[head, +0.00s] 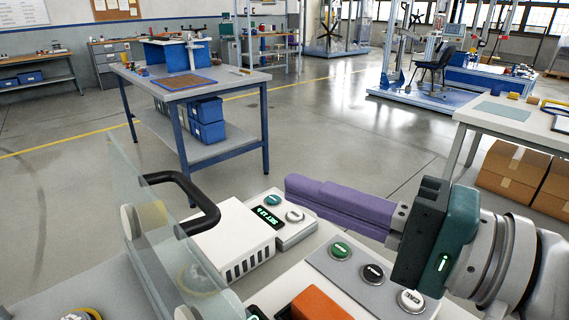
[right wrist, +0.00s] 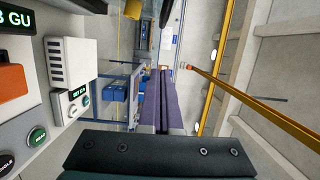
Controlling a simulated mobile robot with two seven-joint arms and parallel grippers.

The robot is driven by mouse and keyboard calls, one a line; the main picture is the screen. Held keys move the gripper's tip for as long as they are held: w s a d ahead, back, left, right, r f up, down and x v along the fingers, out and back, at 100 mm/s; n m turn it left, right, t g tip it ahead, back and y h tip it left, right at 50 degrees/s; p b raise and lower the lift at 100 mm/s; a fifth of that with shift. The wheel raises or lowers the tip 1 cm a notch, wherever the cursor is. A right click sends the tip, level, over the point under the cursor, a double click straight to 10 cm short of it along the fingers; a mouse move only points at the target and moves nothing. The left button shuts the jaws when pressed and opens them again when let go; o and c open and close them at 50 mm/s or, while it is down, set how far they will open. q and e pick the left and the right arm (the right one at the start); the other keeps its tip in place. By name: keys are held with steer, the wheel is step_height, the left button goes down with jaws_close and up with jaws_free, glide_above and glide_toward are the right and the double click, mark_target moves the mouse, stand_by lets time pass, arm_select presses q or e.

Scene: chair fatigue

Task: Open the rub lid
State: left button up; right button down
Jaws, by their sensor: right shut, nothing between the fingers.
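A clear, see-through lid panel (head: 128,172) stands steeply tilted at the lower left of the head view, on a white-and-grey machine. A black bar handle (head: 208,212) sticks out from its right side. Pale round parts show behind the panel. My right gripper (head: 290,188) has purple fingers, shut and empty, above the machine's button panels and to the right of the handle, clearly apart from it. Its fingers also show in the right wrist view (right wrist: 158,76). My left gripper is not in view.
A white box (head: 235,240) with a green display, a grey button panel (head: 365,270) and an orange block (head: 318,305) sit beside the lid. A blue-legged table (head: 240,76) stands ahead. Another table (head: 540,122) stands at right, with cardboard boxes (head: 512,170) below. Open floor lies between.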

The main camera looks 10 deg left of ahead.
mark_target(196, 193)
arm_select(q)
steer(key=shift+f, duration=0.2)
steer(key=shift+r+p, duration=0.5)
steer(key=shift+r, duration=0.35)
arm_select(e)
steer(key=a, duration=0.7)
steer(key=shift+s+a, duration=0.15)
steer(key=shift+s, duration=0.3)
arm_select(q)
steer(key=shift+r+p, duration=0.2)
steer(key=shift+p, duration=0.15)
arm_select(e)
steer(key=s+a+r+n+p, duration=0.1)
steer(key=s+r+p, duration=0.1)
steer(key=p, duration=0.1)
steer(key=shift+a+n+p, duration=0.35)
steer(key=shift+n, duration=0.05)
steer(key=shift+s+a+f+h, duration=0.1)
steer(key=shift+s+a+h, duration=0.05)
steer(key=shift+s+h, duration=0.15)
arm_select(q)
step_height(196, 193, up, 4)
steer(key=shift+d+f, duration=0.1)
arm_select(e)
steer(key=shift+f, duration=0.15)
